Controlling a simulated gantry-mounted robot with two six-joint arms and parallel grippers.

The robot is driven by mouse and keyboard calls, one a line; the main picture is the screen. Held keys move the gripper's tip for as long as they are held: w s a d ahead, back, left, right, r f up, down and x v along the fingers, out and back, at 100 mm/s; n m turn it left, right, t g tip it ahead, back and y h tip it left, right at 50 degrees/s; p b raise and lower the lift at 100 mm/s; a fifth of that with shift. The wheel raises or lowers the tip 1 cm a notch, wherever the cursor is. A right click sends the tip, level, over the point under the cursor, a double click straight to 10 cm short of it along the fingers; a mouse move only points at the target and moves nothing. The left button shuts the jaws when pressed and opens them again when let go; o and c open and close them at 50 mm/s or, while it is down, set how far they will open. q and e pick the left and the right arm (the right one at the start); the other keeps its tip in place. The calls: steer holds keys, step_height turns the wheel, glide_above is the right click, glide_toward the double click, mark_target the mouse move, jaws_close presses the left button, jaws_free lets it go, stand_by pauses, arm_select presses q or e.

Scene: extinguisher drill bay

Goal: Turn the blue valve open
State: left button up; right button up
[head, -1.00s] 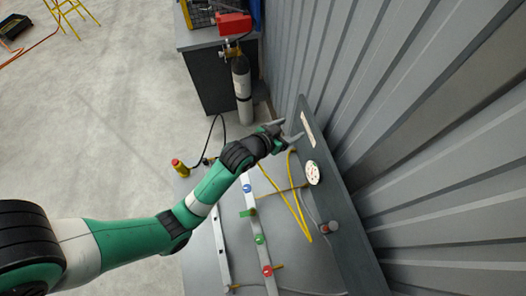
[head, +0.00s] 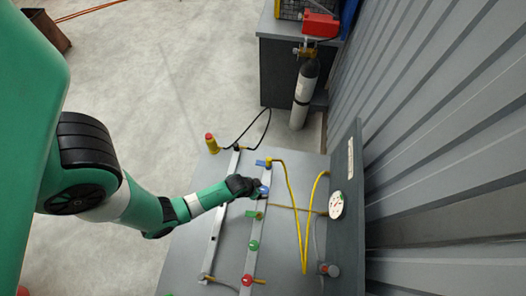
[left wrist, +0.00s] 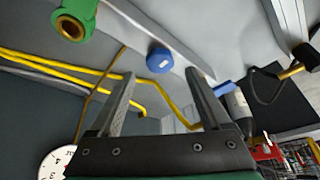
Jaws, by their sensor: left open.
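The blue valve shows as a round blue cap (head: 264,190) with a pale mark on the metal rail, with a blue lever (head: 262,163) just beyond it. In the left wrist view the blue cap (left wrist: 160,60) appears between and beyond my fingertips. The blue lever (left wrist: 224,88) shows there past the right finger, partly hidden. My left gripper (head: 258,189) is over the rail close to the blue cap. Its two fingers stand apart in the left wrist view (left wrist: 158,80), with nothing held between them. My right gripper is in neither view.
A green lever (head: 254,214), a green cap (head: 254,245) and a red cap (head: 247,280) follow along the same rail. Yellow hoses (head: 303,240) and a gauge (head: 336,205) lie to the right. A yellow fitting with a red top (head: 211,144) stands left.

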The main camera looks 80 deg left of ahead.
mark_target(264, 190)
arm_select(q)
steer(key=b+x, duration=0.1)
steer(key=x, duration=0.3)
steer(key=shift+w, duration=0.1)
jaws_close()
